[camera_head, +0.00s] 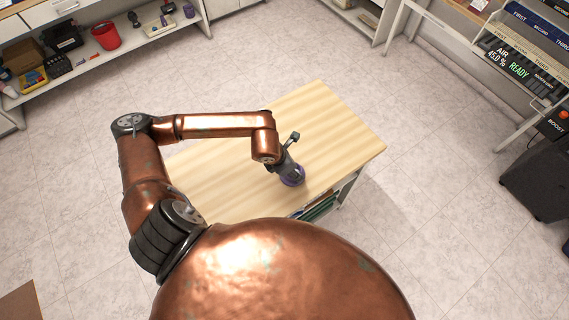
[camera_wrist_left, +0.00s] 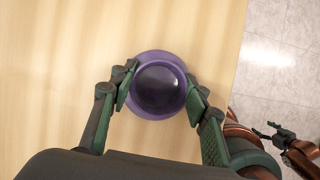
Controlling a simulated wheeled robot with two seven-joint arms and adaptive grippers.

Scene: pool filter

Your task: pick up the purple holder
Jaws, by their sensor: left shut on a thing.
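The purple holder (camera_wrist_left: 158,86) is a round cup with a wide purple rim and a dark hollow, seen from above in the left wrist view. It stands on the light wooden table near its right edge. My left gripper (camera_wrist_left: 158,90) has one finger on each side of it and is shut on it.
The wooden table top (camera_head: 320,125) is otherwise bare, with books on a shelf under its near side (camera_head: 318,207). Shelves with a red bucket (camera_head: 106,36) stand at the back left.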

